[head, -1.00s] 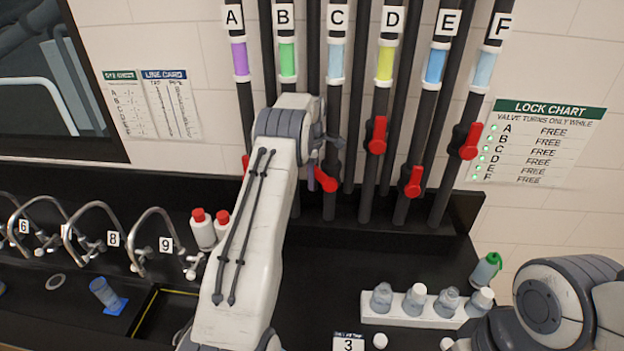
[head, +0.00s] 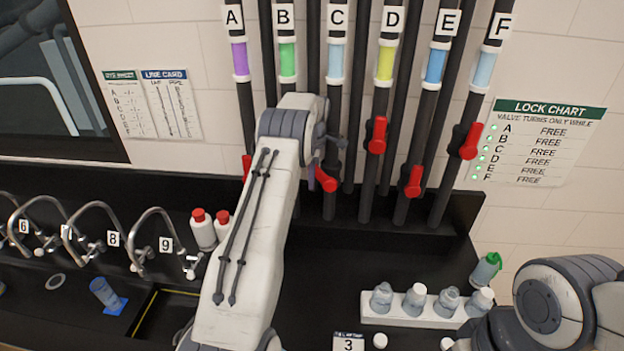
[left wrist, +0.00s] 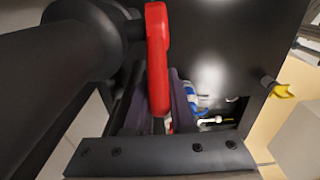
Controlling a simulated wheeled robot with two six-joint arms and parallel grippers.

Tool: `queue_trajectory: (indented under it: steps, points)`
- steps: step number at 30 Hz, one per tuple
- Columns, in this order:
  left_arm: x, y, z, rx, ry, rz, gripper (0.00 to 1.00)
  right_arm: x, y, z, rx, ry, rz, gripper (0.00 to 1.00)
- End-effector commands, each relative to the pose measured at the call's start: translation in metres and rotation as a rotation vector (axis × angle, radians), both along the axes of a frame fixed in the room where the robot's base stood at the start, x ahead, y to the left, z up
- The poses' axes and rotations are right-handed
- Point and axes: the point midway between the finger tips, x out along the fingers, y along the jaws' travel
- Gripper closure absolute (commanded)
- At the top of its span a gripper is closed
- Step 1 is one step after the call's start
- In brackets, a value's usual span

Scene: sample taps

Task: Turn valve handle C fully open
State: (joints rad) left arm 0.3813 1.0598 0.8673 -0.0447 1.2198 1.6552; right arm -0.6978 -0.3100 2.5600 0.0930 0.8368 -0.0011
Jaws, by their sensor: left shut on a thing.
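Pipe C (head: 333,110) has a light-blue band and a white label. Its red valve handle C (head: 327,181) shows low on the pipe, beside my left gripper (head: 313,177), which is mostly hidden behind my left wrist. In the left wrist view, the red handle (left wrist: 158,50) stands upright between the dark fingers of my left gripper (left wrist: 157,108), which is shut on it. The handle's joint with the black pipe (left wrist: 60,70) shows at upper left. My right gripper is out of view; only my right arm shows at the lower right.
Handles on pipe D (head: 377,135), pipe E (head: 414,182) and pipe F (head: 468,141) are to the right; handle A (head: 246,165) is to the left. The lock chart (head: 540,145) reads FREE on every line. A white rack (head: 405,317) with bottles stands in front.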

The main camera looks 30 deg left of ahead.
Motion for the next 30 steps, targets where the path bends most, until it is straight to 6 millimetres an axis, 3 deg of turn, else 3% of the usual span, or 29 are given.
queue_trajectory:
  steps: [12,13,15,25,30]
  points:
    - [0.003,-0.001,0.007,0.077,0.028,0.000,1.00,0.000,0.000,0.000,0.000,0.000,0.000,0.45]
    - [0.003,-0.001,0.007,0.076,0.028,0.000,0.74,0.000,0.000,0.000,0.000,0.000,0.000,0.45]
    - [0.002,-0.001,0.007,0.076,0.029,0.000,0.47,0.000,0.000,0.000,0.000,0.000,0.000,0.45]
    - [0.002,-0.001,0.006,0.076,0.032,0.000,0.47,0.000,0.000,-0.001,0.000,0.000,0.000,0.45]
    - [0.003,-0.001,0.017,0.077,0.027,0.000,0.47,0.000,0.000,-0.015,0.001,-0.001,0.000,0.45]
